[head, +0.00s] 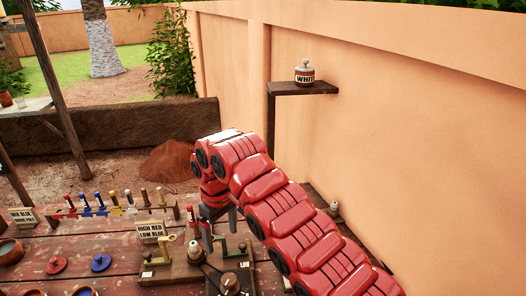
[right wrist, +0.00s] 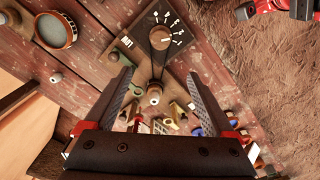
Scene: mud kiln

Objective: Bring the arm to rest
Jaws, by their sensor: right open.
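My right arm (head: 300,225) is red and segmented. In the head view it comes in from the lower right and bends down over the wooden table (head: 110,242). My right gripper (head: 218,228) points down above the control boards on the table, partly hidden by the arm. In the right wrist view the right gripper (right wrist: 162,80) has its two dark fingers spread apart with nothing held. A small white-topped knob (right wrist: 154,94) shows between the fingers, but I cannot tell how far below it lies.
A dial board (right wrist: 148,42) and a bowl (right wrist: 56,30) lie near the gripper. A sign reading HIGH RED LOW BLUE (head: 151,231) and a rack of coloured handles (head: 115,210) stand left. A jar labelled WHITE (head: 304,73) sits on a wall shelf (head: 303,88).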

